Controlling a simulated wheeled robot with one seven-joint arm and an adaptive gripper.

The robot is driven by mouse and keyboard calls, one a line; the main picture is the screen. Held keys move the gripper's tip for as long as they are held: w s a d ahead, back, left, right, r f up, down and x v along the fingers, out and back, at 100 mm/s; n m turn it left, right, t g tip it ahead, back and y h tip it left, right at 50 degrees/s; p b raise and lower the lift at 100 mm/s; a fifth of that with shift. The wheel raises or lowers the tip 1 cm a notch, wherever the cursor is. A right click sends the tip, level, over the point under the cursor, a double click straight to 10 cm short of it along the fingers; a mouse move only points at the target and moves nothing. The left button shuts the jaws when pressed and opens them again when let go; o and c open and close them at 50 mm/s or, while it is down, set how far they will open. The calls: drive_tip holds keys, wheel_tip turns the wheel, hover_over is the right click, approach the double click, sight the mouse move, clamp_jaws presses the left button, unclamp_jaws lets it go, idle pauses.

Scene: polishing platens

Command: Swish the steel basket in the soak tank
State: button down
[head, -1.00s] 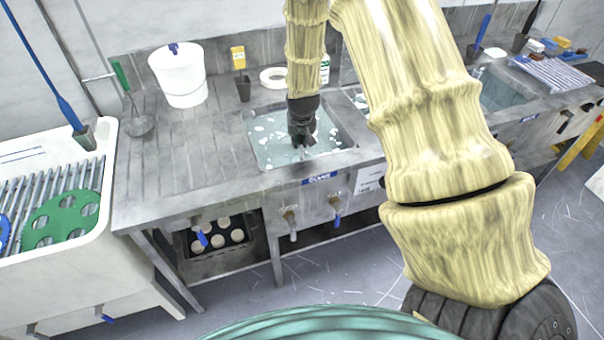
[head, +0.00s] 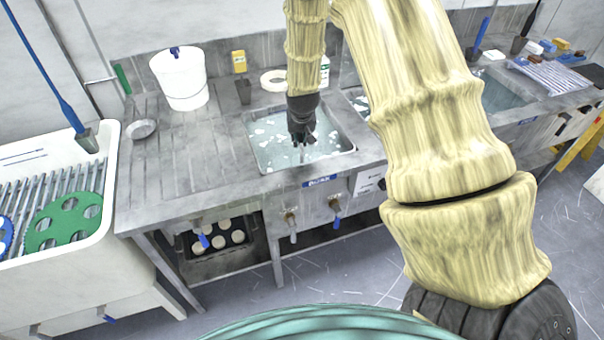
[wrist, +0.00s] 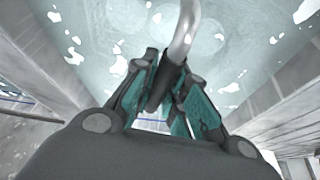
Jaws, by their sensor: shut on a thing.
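The soak tank (head: 346,145) is a steel sink set in the bench, with pale cloudy water and white foam patches; a blue label is on its front edge. My gripper (head: 302,138) points down over the tank. In the wrist view my gripper (wrist: 168,95) is shut on the dark grip of a bent metal handle (wrist: 187,25). The handle reaches down into the water. The steel basket's body is not clearly visible; faint round shapes show beneath the surface in the wrist view.
A white bucket (head: 182,82), a dark cup (head: 244,91) and a white ring (head: 273,80) stand behind and left of the tank. A shallow metal bowl (head: 142,129) lies on the left drainboard. A second basin (head: 500,94) is at right. Tank walls are close around the gripper.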

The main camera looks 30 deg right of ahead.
drive_tip(key=shift+f+b, duration=0.55)
drive_tip(key=shift+f, duration=0.55)
wheel_tip(320, 180, up, 18)
drive_tip(key=p, duration=1.1)
drive_tip(key=shift+f+p, duration=0.25)
drive_tip(key=shift+p, duration=0.15)
idle(1.6)
